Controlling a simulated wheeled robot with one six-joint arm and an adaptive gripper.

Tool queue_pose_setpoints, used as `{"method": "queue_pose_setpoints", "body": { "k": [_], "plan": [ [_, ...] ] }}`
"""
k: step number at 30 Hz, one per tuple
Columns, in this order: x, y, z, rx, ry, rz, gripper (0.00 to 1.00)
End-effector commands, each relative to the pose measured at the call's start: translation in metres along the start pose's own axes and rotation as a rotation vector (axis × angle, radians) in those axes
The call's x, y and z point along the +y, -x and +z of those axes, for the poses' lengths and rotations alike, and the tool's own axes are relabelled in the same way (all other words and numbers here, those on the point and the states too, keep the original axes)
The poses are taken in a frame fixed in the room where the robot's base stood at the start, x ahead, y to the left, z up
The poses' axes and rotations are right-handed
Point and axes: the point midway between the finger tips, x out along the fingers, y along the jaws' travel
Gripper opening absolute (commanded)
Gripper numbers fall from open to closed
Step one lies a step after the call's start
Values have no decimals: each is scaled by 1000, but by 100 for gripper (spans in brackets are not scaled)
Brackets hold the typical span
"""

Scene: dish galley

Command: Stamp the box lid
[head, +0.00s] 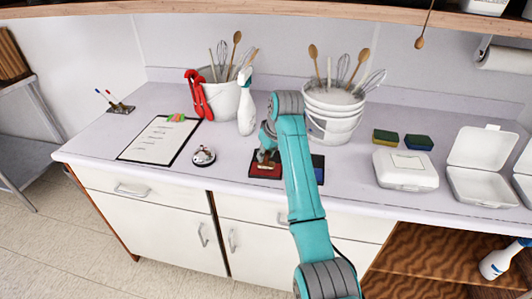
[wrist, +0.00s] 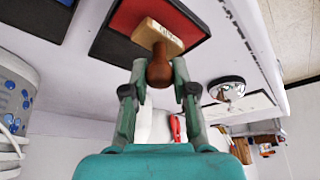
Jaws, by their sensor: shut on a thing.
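My gripper (head: 266,146) is shut on the brown handle of a stamp (head: 264,157), over the red ink pad (head: 258,173). In the wrist view my gripper (wrist: 160,84) has a finger on each side of the handle, and the stamp's pale wooden base (wrist: 158,36) is against or just above the red pad (wrist: 127,14); I cannot tell which. A blue ink pad (head: 318,166) lies right of the red one, partly behind my arm. A closed white box (head: 405,172) with a rectangle marked on its lid stands further right on the counter.
Open white boxes (head: 482,168) stand at the right. Two sponges (head: 402,139) lie behind the closed box. A bell (head: 203,156) and a clipboard (head: 157,138) are left of the pads. Utensil buckets (head: 333,122) and a spray bottle (head: 246,108) stand behind.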

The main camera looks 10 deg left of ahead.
Motion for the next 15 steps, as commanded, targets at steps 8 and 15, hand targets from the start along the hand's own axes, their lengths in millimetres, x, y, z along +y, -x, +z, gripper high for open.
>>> {"method": "queue_pose_setpoints", "body": {
  "k": [8,15],
  "plan": [
    [0,-3,1,0,0,0,4],
    [0,-5,2,0,0,0,4]
  ]
}}
